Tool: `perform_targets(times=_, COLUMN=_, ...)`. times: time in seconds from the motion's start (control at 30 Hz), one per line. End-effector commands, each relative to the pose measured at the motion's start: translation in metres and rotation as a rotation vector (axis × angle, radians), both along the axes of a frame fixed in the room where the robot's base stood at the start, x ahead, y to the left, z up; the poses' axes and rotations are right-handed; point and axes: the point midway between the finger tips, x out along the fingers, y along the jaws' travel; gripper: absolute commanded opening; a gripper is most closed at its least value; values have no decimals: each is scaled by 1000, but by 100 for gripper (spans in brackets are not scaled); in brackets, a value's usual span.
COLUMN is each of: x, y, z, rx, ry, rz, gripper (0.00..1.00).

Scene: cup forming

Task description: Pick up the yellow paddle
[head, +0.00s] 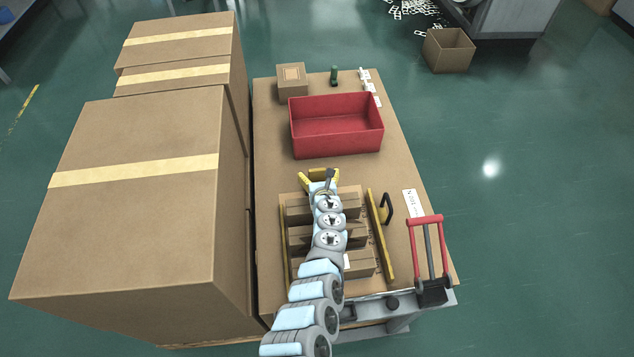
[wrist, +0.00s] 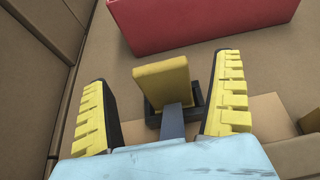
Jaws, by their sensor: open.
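The yellow paddle (wrist: 163,82) shows in the wrist view as a flat yellow block between my gripper's two fingers, with a dark frame around its lower right side. A grey bar (wrist: 173,122) runs from its lower end toward my gripper. My gripper (wrist: 163,75) is open, with its yellow ribbed fingers on either side of the paddle and visible gaps to both. In the head view my gripper (head: 320,178) is just in front of the red bin, and the paddle is hard to tell apart from the yellow fingers there.
A red bin (head: 336,145) stands just beyond my gripper. Several cardboard boxes (head: 298,208) lie beneath my arm between yellow rails (head: 380,235). Tall stacked cartons (head: 125,230) wall off the left side. A small box (head: 292,82) and a green object (head: 334,75) stand at the back.

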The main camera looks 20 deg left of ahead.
Motion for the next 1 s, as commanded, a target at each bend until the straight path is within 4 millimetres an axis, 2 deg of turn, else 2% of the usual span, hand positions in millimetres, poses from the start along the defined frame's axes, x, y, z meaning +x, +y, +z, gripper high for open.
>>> perform_targets(times=0.1, x=6, y=4, z=-7, rx=1, ry=3, rz=-2, gripper=96)
perform_targets(times=0.33, x=18, y=9, z=-11, rx=2, ry=0, rz=-4, gripper=96)
perform_targets(times=0.8, x=23, y=13, z=-12, rx=-1, ry=2, rz=0, gripper=96)
perform_targets(times=0.83, x=23, y=13, z=-12, rx=-2, ry=1, rz=0, gripper=93)
perform_targets(times=1.0, x=23, y=13, z=-12, rx=0, ry=1, rz=0, gripper=44)
